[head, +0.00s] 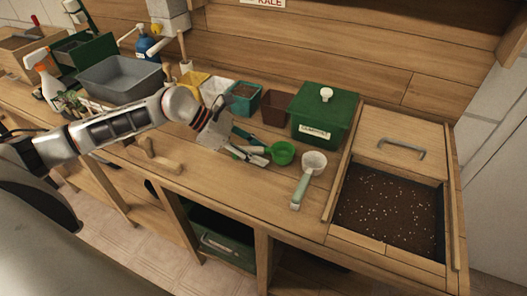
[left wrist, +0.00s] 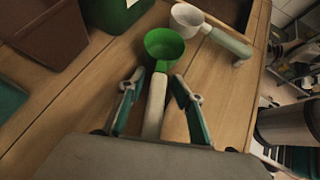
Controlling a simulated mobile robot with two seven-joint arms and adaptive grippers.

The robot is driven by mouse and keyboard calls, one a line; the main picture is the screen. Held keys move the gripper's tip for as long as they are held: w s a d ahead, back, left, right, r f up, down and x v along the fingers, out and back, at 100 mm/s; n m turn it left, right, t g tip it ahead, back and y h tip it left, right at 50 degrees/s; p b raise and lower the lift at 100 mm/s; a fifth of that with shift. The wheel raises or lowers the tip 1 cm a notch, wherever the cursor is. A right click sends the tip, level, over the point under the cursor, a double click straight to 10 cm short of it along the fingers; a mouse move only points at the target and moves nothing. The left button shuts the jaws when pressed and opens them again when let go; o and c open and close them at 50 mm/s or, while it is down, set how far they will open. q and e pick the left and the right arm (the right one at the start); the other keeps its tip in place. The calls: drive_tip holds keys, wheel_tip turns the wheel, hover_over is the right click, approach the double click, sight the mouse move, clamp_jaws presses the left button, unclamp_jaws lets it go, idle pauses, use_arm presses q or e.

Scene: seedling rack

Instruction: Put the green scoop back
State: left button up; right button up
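The green scoop (head: 284,153) lies on the wooden bench, its bowl to the right of my left gripper (head: 258,149) in the head view. In the left wrist view its green bowl (left wrist: 164,46) is just beyond the fingertips. Its pale handle (left wrist: 155,105) runs back between the two fingers of my left gripper (left wrist: 158,84). The fingers are spread, with a gap on each side of the handle. A white scoop with a mint handle (head: 309,178) lies to the right; it also shows in the left wrist view (left wrist: 187,18). My right gripper is not in view.
A green lidded box (head: 325,113) stands behind the scoops. A brown pot (head: 274,107) and a teal pot (head: 244,99) stand beside it. A soil bin (head: 390,210) with a wooden rim is at the right. A wooden tool (head: 152,157) lies left. The bench front near the scoops is clear.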

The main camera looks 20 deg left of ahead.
use_arm(q)
drive_tip(key=v, duration=1)
drive_tip(key=shift+w+a+r, duration=0.15)
drive_tip(key=shift+a+r, duration=0.25)
drive_tip(key=shift+r, duration=0.1)
